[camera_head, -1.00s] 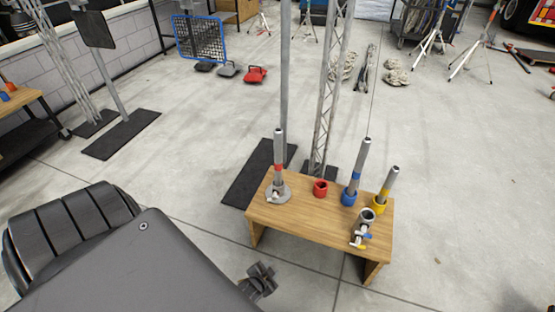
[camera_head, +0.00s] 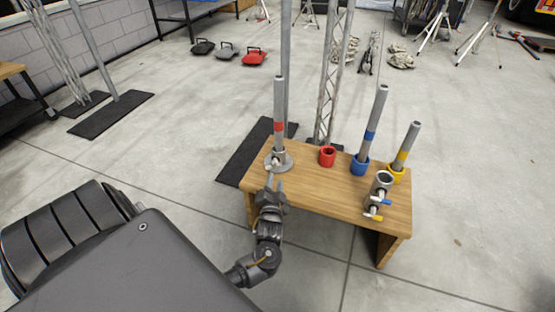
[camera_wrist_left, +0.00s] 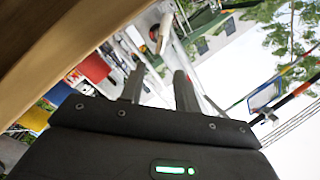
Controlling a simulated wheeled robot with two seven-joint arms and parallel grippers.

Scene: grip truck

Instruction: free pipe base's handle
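The grey round pipe base (camera_head: 285,163) stands at the left end of the wooden table, with an upright grey pipe (camera_head: 279,105) banded in red in it. A small pale part, seemingly its handle (camera_head: 269,162), shows at the base's front left; its details are too small to tell. My left gripper (camera_head: 274,183) is at the table's front left edge, just in front of the base. In the left wrist view its two fingers (camera_wrist_left: 158,88) stand apart with nothing seen between them. Contact with the handle cannot be told. My right gripper is not in view.
A truss and pole stand behind the table. Floor in front is clear.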

